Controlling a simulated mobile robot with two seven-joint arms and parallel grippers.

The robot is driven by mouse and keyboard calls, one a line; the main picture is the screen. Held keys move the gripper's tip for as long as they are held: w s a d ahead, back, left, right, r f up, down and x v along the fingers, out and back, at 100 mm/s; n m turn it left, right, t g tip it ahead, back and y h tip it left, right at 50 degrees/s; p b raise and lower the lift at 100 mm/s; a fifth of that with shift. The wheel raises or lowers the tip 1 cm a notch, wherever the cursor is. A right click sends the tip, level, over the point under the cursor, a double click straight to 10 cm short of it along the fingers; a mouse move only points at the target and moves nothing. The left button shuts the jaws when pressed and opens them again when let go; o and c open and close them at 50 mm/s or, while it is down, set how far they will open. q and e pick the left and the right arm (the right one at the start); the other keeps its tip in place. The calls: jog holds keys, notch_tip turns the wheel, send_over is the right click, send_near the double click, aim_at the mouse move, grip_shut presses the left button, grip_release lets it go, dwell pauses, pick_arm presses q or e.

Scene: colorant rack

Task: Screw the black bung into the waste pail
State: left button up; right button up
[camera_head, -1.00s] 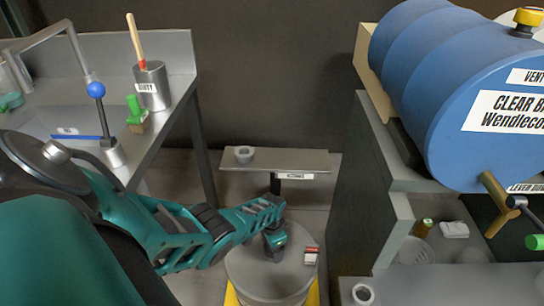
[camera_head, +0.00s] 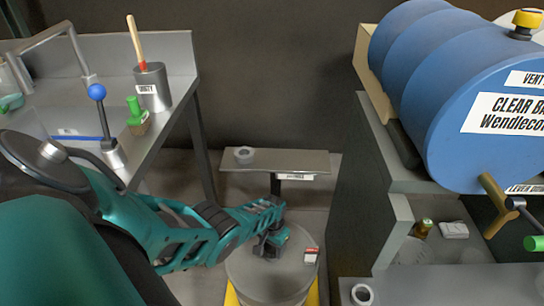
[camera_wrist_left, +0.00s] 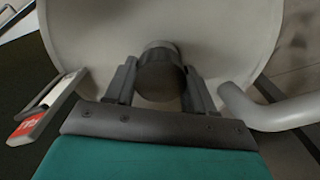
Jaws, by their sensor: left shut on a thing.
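The waste pail (camera_head: 262,283) is a grey round drum with a flat lid, standing on the floor at the bottom centre of the head view. Its pale lid (camera_wrist_left: 90,40) fills much of the left wrist view. The black bung (camera_wrist_left: 160,72) is a dark round knob between the fingers of my left gripper (camera_wrist_left: 160,88), which is shut on it. In the head view my left gripper (camera_head: 270,245) is over the pail's lid and hides the bung. I cannot tell how far the bung sits in its hole. My right gripper is not in view.
A red and white tag (camera_head: 311,256) is at the lid's right edge. A small grey stand (camera_head: 290,160) with a ring (camera_head: 244,154) is behind the pail. A steel sink bench (camera_head: 180,60) is left; a shelf with a blue drum (camera_head: 430,90) is right.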

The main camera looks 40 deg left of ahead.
pick_arm(q)
jog(key=c, duration=0.4)
jog(key=shift+o, duration=0.3)
jog(key=m, duration=0.5)
jog(key=shift+m, duration=0.3)
jog(key=m+b, duration=0.1)
jog(key=m, duration=0.6)
jog(key=o, duration=1.2)
jog(key=shift+c, duration=0.2)
